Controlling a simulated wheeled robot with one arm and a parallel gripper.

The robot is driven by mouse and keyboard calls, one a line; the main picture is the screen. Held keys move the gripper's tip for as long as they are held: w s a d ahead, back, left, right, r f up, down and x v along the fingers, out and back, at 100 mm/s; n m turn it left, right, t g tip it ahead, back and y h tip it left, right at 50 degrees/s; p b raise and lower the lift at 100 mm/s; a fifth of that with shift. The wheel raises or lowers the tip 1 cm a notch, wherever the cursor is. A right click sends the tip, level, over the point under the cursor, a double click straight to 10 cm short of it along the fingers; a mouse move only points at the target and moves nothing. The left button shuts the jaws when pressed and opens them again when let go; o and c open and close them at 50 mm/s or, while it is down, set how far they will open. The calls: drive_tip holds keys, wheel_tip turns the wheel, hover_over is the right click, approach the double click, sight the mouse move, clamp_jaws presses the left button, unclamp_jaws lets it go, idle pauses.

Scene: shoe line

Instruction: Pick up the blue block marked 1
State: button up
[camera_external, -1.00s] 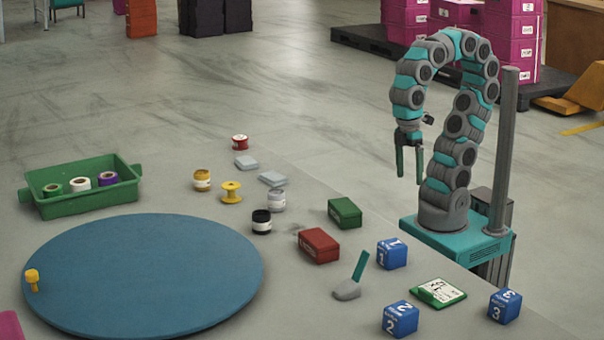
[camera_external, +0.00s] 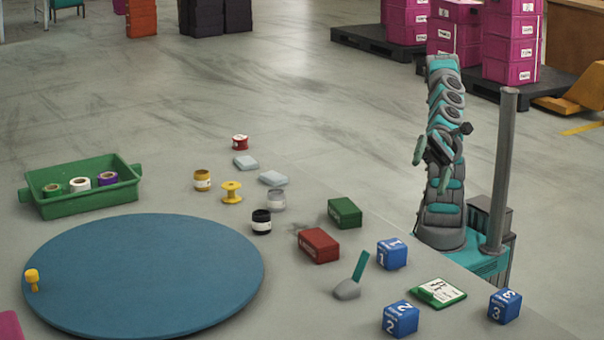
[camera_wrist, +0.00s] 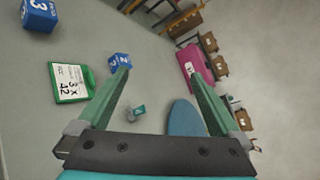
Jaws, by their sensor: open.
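The blue block marked 1 (camera_external: 391,254) sits on the grey table near its right edge, between the red box and the green-edged card. I do not see it in the wrist view. My gripper (camera_external: 429,152) is raised behind the table's right edge, above and apart from the block. In the wrist view my gripper (camera_wrist: 160,72) is open, with nothing between its fingers. A blue block marked 2 (camera_external: 400,319) stands nearer the front, and a blue block marked 3 (camera_external: 504,306) stands to the right.
The green-edged card (camera_external: 438,292) lies between the blocks. A scoop-like tool with a teal handle (camera_external: 359,267), a red box (camera_external: 319,245) and a green box (camera_external: 344,213) are left of block 1. A large blue disc (camera_external: 145,275) fills the table's left.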

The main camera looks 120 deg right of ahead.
drive_tip(key=s+d+f+m+t+h+b, duration=0.1)
drive_tip(key=s+d+f+m+h+b, duration=0.15)
drive_tip(key=f+m+h, duration=0.55)
drive_tip(key=s+d+f+m+t+h+b, duration=0.1)
drive_tip(key=d+f+m+h+b, duration=0.15)
drive_tip(key=f+m, duration=0.65)
drive_tip(key=m, duration=0.2)
approach(382, 259)
drive_tip(key=shift+s+a+r+g+h+p, duration=0.25)
drive_tip(key=shift+s+a+r+g+p, duration=0.05)
drive_tip(key=shift+s+r+p, duration=0.1)
drive_tip(key=shift+w+f, duration=0.3)
drive_tip(key=shift+d+r+x, duration=0.1)
drive_tip(key=shift+x, duration=1.35)
drive_tip(key=shift+d+r+x, duration=0.1)
drive_tip(key=shift+x, duration=2.15)
drive_tip(key=shift+c, duration=0.4)
drive_tip(key=c, duration=1.4)
